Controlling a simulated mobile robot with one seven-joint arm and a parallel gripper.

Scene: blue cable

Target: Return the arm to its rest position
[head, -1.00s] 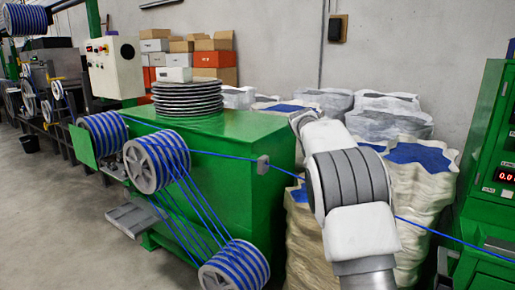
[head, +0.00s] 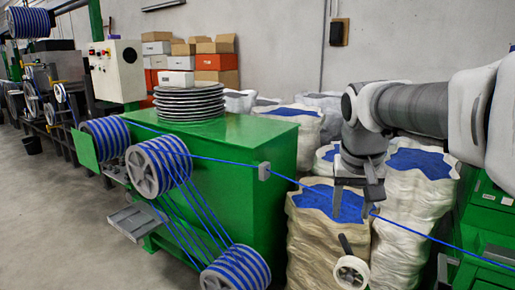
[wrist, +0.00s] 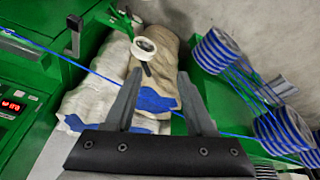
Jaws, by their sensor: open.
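My arm (head: 430,108) reaches in from the right edge in the head view and bends down at the wrist. My gripper (head: 353,212) points down, open, in front of the sacks. In the wrist view my gripper (wrist: 158,82) shows two fingers spread apart with nothing held between them. The blue cable (head: 405,228) runs from the green machine to the right, passing close to the fingers in the head view. In the wrist view the cable (wrist: 88,70) crosses behind the fingers. Whether it touches them I cannot tell.
Sacks of blue material (head: 400,215) stand below and behind my gripper. A white ring-shaped part on a dark stem (head: 350,273) is in front of them. The green machine (head: 245,160) with blue-striped reels (head: 158,165) is left; a green cabinet (head: 490,205) is right.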

